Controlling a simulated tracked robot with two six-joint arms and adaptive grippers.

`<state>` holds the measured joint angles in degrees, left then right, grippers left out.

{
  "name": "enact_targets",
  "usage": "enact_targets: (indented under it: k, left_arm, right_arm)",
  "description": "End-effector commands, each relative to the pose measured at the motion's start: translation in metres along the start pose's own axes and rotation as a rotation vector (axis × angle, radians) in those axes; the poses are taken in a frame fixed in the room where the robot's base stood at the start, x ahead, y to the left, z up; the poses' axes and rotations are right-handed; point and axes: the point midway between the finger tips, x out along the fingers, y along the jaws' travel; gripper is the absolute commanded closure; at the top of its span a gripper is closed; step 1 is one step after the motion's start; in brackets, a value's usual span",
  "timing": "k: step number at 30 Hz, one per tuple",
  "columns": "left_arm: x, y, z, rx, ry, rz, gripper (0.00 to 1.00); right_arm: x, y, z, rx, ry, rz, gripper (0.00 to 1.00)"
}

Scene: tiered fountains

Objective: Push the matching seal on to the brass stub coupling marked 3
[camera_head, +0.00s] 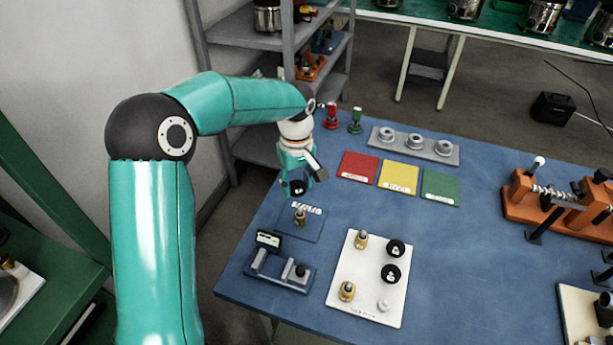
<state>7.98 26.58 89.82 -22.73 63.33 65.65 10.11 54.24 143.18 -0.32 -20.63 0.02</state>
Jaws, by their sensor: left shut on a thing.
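My left gripper (303,184) points down above the left end of the blue table and is shut on a small black seal (297,188) with a white mark. A brass stub coupling (299,218) stands upright on a small blue plate (286,232) with a white label, below the gripper; the seal is apart from it. A white board (366,262) carries two brass couplings (361,240) (347,291) and two black seals (396,248) (391,273) with white marks. The marks are too small to read. My right gripper is not in view.
A blue-grey fixture (279,275) stands near the front left edge. Red (358,166), yellow (397,177) and green (440,187) mats lie behind, near a grey tray (440,153) of rings. An orange fixture (560,210) stands right. The table's middle right is clear.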

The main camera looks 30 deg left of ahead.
Motion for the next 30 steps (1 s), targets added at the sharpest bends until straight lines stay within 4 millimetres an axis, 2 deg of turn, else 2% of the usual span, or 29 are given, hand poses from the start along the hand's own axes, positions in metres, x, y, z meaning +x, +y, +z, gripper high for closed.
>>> enact_targets:
  k: [14,30]
  left_arm:
    - [0.007,0.008,0.004,0.011,-0.001,0.004,0.72]
    - [0.051,0.007,0.003,0.009,-0.001,0.003,0.72]
  right_arm:
    - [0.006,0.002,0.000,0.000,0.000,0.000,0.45]
    - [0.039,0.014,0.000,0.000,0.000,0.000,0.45]
